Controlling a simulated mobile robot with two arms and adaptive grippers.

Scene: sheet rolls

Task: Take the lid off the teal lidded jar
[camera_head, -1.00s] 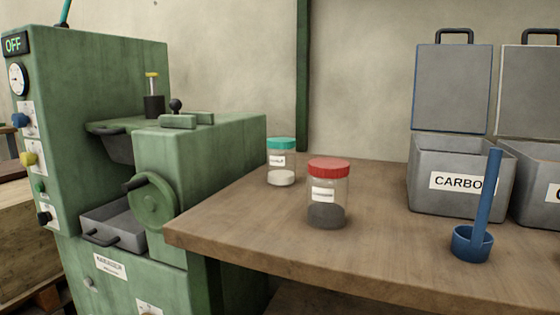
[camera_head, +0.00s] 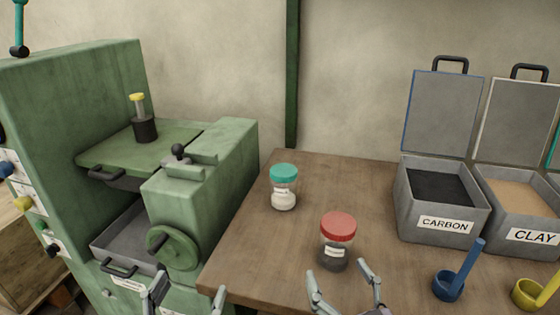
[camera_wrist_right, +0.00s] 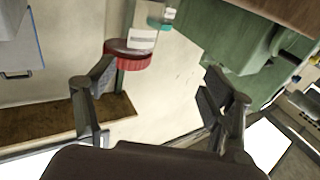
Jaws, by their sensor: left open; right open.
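The teal lidded jar (camera_head: 284,199) stands upright on the wooden table near its left side, with white material in it and its teal lid (camera_head: 284,171) on. It partly shows at the top of the right wrist view (camera_wrist_right: 158,22). My right gripper (camera_head: 337,269) is open at the table's front, beside and nearer than the red-lidded jar. In its wrist view the fingers (camera_wrist_right: 158,68) are apart with nothing between their pads. My left gripper (camera_head: 187,294) is open and empty at the bottom edge, in front of the green machine, below and left of the teal jar.
A red-lidded jar (camera_head: 335,257) with dark material stands between my right gripper and the back of the table. Open carbon (camera_head: 419,212) and clay (camera_head: 497,224) boxes stand to the right, with blue (camera_head: 448,286) and yellow (camera_head: 528,294) scoops before them. A green machine (camera_head: 230,150) borders the left.

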